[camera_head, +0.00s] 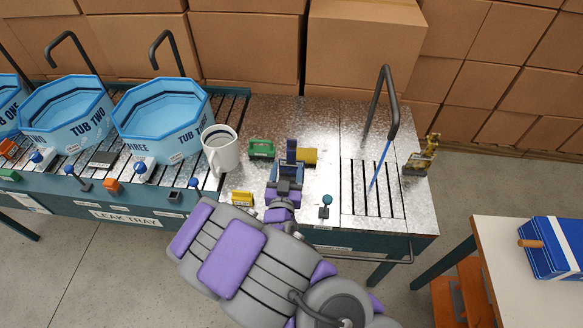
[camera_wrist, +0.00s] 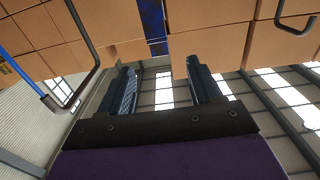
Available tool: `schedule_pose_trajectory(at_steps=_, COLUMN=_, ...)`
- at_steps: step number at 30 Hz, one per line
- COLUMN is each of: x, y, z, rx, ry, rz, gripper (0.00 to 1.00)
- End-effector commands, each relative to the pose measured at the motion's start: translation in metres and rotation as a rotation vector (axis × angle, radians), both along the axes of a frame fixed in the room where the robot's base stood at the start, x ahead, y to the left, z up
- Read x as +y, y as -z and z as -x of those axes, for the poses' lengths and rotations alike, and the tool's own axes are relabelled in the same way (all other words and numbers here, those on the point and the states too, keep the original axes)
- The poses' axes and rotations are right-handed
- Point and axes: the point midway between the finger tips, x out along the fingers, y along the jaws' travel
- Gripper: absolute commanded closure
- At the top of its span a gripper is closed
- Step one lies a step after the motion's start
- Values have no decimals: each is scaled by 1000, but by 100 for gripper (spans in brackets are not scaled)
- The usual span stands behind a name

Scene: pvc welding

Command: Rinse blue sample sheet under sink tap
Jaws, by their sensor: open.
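My gripper (camera_head: 287,170) is over the metal worktop, left of the sink grate. In the wrist view its two fingers (camera_wrist: 161,68) stand apart with a clear gap. A narrow dark blue upright piece (camera_head: 291,151) shows at the fingers and may be the blue sample sheet. A dark blue strip (camera_wrist: 152,22) also shows beyond the fingertips in the wrist view; I cannot tell whether they are the same thing. The dark sink tap (camera_head: 389,100) arches over the slotted sink grate (camera_head: 372,190), with a thin blue stream (camera_head: 379,165) below its spout.
A white mug (camera_head: 221,150), a green block (camera_head: 261,148) and a yellow cylinder (camera_head: 308,155) stand near my gripper. Blue tubs (camera_head: 160,115) line the left. A brass-coloured object (camera_head: 421,157) stands right of the grate. Stacked cardboard boxes (camera_head: 365,45) are behind the bench.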

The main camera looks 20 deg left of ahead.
Motion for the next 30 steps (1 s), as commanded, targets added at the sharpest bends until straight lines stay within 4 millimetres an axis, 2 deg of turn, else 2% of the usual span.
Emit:
schedule_pose_trajectory(at_steps=13, x=14, y=2, z=-57, rx=-1, ry=3, rz=-2, gripper=36)
schedule_pose_trajectory(at_steps=25, x=19, y=2, z=-78, rx=2, ry=1, rz=-1, gripper=36)
schedule_pose_trajectory(at_steps=30, x=22, y=2, z=-97, rx=-1, ry=3, rz=-1, gripper=36)
